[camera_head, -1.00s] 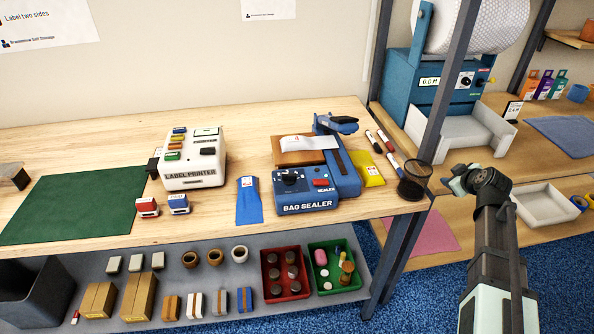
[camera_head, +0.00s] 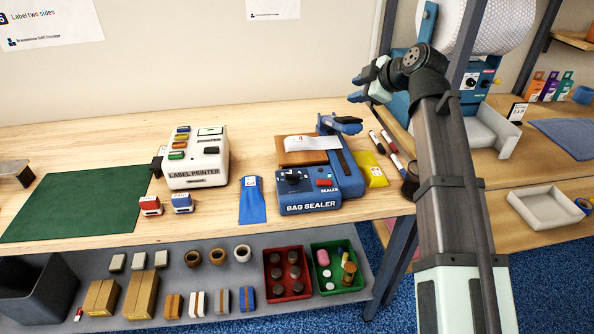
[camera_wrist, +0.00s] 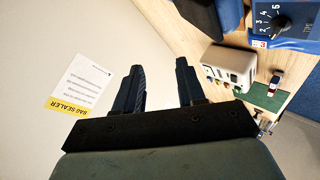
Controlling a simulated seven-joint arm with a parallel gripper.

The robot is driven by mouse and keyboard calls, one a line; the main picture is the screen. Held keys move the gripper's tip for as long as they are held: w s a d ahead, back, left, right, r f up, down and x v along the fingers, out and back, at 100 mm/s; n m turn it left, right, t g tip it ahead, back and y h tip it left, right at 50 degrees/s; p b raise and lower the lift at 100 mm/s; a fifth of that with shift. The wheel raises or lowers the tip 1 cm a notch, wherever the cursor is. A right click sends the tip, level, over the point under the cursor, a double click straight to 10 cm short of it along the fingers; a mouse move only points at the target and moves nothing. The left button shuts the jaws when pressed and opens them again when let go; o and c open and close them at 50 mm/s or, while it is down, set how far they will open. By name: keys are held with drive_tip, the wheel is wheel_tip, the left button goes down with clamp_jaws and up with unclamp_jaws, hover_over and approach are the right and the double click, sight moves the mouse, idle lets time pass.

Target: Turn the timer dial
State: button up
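The blue bag sealer (camera_head: 310,200) stands near the front edge of the wooden table. Its black timer dial (camera_head: 291,180) is on the sloped front panel, left of a red switch (camera_head: 324,183). In the wrist view the dial (camera_wrist: 283,22) shows at the upper right, with numbers around it. My gripper (camera_head: 362,84) is raised behind and to the right of the sealer, well away from the dial. In the wrist view my gripper (camera_wrist: 158,68) has its two dark fingers apart with nothing between them.
The sealer's raised blue arm (camera_head: 340,124), a yellow packet (camera_head: 375,171) and markers (camera_head: 378,143) lie near my arm. The label printer (camera_head: 197,158), a blue bag (camera_head: 252,200) and a green mat (camera_head: 75,203) are left. A dark post and another blue machine (camera_head: 400,72) stand right.

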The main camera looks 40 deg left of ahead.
drive_tip(key=s+a+f+g+h, duration=0.2)
drive_tip(key=s+a+f+g, duration=0.1)
drive_tip(key=s+f, duration=0.15)
drive_tip(key=g+h, duration=0.3)
drive_tip(key=h, duration=0.1)
approach(295, 174)
drive_tip(key=shift+m, duration=0.3)
drive_tip(key=x, duration=0.8)
drive_tip(key=shift+a+f, duration=0.15)
drive_tip(key=shift+f, duration=0.15)
clamp_jaws()
